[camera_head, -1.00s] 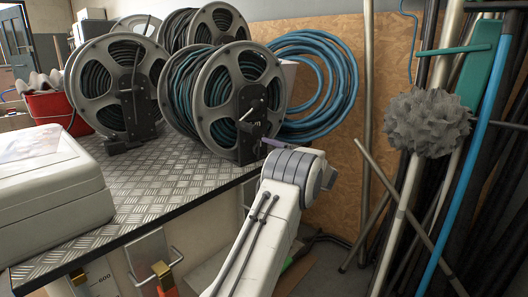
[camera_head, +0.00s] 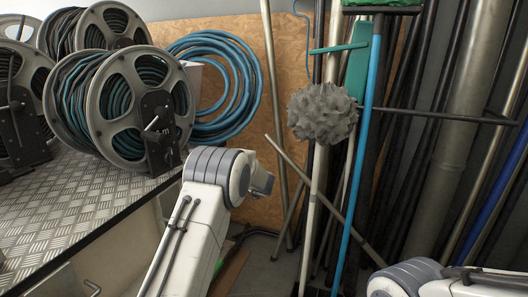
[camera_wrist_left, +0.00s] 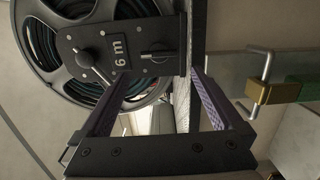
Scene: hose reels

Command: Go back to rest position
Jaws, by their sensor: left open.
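My left gripper (camera_wrist_left: 162,78) shows in the left wrist view with its two purple-padded fingers spread apart and nothing between them. A hose reel (camera_wrist_left: 112,62) with a dark plate marked "6 m" and a crank lies just beyond the fingers; I cannot tell whether they touch it. In the head view my left arm (camera_head: 208,205) stands to the right of the table edge, beside the nearest hose reel (camera_head: 126,105). The left fingers are not clearly visible there. My right arm (camera_head: 410,278) shows only at the bottom right corner, and its gripper is out of view.
The metal tread-plate table (camera_head: 75,205) carries several reels. A coiled blue hose (camera_head: 215,125) hangs on the board behind. Poles and a grey fluffy duster (camera_head: 322,113) stand at right. Some floor is clear between the arms.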

